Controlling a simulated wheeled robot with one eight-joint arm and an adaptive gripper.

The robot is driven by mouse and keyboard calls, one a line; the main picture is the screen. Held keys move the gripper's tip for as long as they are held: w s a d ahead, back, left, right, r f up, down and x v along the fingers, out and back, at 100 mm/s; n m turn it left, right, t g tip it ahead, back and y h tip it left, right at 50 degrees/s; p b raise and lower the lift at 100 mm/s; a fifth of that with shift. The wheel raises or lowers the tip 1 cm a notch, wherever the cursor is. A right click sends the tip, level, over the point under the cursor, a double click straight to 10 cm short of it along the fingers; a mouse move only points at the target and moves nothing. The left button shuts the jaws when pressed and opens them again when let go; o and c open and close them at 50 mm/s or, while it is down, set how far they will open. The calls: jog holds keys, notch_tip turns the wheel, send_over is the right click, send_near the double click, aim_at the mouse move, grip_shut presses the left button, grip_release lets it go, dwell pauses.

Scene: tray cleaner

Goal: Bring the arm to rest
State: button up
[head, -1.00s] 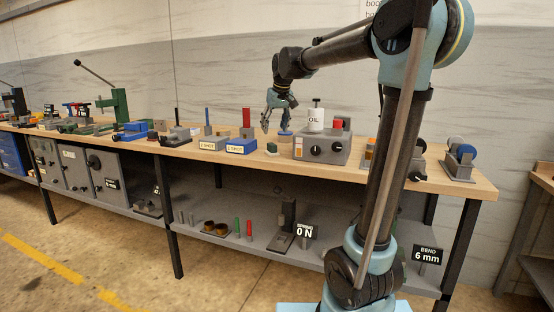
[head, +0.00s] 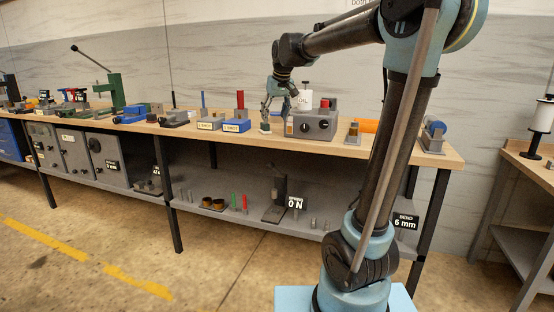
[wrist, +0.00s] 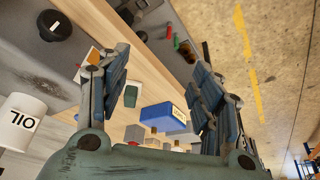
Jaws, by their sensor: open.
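My gripper (head: 277,104) hangs from my raised arm at the front edge of the wooden bench (head: 340,141), in front of the grey box with the oil bottle. Its fingers are apart in the wrist view (wrist: 160,95), with nothing held between them. Through the gap I see a small green block (wrist: 131,96) and a blue box (wrist: 163,116) with a label. In the head view the gripper appears just above the small green block (head: 265,127); the exact gap cannot be told.
The grey box (head: 315,125) with dark knobs stands close right of the gripper, with the white OIL bottle (wrist: 22,121) behind. Blue labelled boxes (head: 237,125) stand to the left. A lower shelf (head: 240,218) holds small parts. A second table (head: 530,165) stands at the right. The floor in front is clear.

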jog(key=s+d+f+m, duration=0.1)
jog(key=s+d+f, duration=0.5)
jog(key=s+f, duration=0.3)
jog(key=s+d+f+m+g+h, duration=0.1)
jog(key=s+d+f, duration=0.6)
jog(key=s, duration=0.7)
jog(key=s+d+f+m, duration=0.2)
jog(key=s+d+f, duration=0.4)
jog(key=s+f, duration=0.5)
jog(key=shift+s+d+f+g+h, duration=0.2)
jog(key=shift+s+d+g+h, duration=0.1)
jog(key=shift+s+g+h, duration=0.1)
jog(key=shift+w, duration=0.15)
jog(key=shift+w+f, duration=0.2)
jog(key=shift+w, duration=0.15)
